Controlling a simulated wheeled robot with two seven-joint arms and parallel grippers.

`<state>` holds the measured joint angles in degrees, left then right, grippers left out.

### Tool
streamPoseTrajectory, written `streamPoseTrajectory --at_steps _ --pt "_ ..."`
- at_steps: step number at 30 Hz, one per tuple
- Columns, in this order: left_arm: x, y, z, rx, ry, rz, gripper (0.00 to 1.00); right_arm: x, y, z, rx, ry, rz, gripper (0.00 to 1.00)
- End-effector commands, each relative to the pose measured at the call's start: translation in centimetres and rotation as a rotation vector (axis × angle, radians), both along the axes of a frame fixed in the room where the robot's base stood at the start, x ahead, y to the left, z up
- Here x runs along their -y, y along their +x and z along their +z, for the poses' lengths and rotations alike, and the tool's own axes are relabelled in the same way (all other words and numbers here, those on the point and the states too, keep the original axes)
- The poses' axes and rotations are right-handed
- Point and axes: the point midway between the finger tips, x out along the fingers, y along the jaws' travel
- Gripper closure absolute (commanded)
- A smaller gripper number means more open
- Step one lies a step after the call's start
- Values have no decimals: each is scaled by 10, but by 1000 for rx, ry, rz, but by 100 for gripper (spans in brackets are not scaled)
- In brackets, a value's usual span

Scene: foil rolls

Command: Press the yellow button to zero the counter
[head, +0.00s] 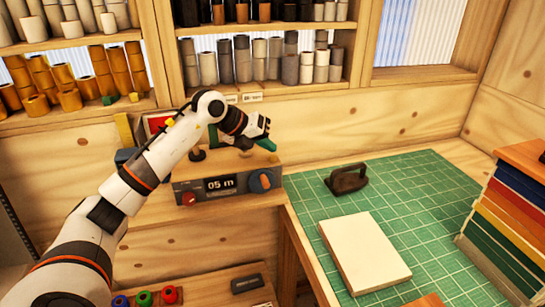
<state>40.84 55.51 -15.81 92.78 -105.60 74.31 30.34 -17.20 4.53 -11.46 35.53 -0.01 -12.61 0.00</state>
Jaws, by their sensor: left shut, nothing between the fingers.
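The counter unit (228,186) is a dark panel on the front of a wooden bench, with a display (220,184) reading "05 m". An orange knob (262,180) is at its right and a red button (189,199) at its lower left. I cannot make out a yellow button for certain; a small yellow spot (170,122) shows by a red-framed box (156,121), partly behind my arm. My left gripper (264,138) is shut and empty, above and behind the counter panel, seemingly not touching it. My right gripper is not in view.
A green cutting mat (440,220) at right holds a dark iron-like tool (346,180) and a cream block (362,252). Stacked coloured sheets (505,215) stand at the far right. Shelves of rolls (255,62) line the back. Coloured spools (145,298) lie below.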

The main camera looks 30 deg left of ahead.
Motion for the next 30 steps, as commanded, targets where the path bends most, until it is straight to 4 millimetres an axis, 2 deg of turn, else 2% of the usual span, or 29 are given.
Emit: streamPoseTrajectory --at_steps 21,30 --pt "0 0 0 0 0 0 100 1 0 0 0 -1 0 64" --pt "0 0 -9 0 0 0 100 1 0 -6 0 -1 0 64"
